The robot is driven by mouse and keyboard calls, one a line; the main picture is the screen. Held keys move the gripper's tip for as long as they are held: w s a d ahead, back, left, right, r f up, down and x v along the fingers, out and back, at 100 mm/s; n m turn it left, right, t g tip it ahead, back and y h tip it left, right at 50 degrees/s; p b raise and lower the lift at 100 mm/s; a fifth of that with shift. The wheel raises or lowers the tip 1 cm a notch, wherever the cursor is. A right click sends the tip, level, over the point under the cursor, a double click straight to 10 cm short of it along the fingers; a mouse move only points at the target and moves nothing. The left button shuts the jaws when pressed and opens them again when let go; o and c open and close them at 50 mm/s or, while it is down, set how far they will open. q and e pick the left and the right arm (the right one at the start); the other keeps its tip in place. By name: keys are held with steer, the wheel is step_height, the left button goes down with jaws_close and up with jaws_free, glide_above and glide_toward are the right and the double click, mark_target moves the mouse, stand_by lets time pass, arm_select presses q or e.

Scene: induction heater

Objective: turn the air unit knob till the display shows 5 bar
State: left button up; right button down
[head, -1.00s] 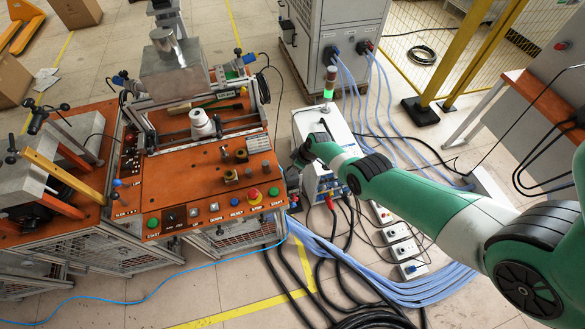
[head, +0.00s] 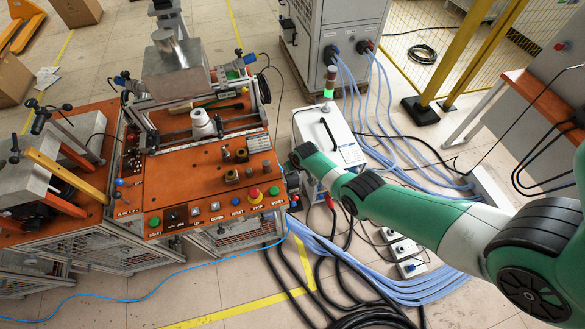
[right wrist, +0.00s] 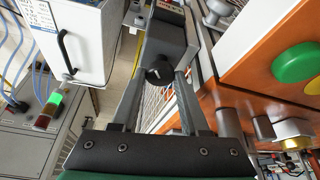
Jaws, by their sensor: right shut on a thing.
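The air unit (right wrist: 176,40) is a grey block beside the orange console in the right wrist view. Its black round knob (right wrist: 158,73) faces my right gripper (right wrist: 160,78) and bears a small white mark. The gripper's two fingers reach to either side of the knob and are shut on it. In the head view my right arm reaches the console's right side; the forearm and wrist hide the knob and fingertips there. I cannot read a pressure value in either view. My left gripper is not in view.
The orange console (head: 163,195) with several push buttons stands directly left of my right wrist. A white box with a black handle (head: 327,134) stands close behind the wrist. Blue hoses and black cables (head: 350,270) lie on the floor below the arm.

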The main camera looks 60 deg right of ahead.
steer(key=m, duration=0.2)
steer(key=m+g+h+b, duration=0.1)
steer(key=m, duration=0.1)
steer(key=shift+w+a+f+m, duration=0.1)
steer(key=shift+a+f+m, duration=0.05)
steer(key=shift+m, duration=0.15)
steer(key=shift+m+g+h+b, duration=0.3)
steer(key=shift+m+g+b, duration=0.3)
steer(key=shift+m, duration=0.8)
steer(key=shift+c, duration=2.1)
jaws_free()
steer(key=shift+r, duration=0.2)
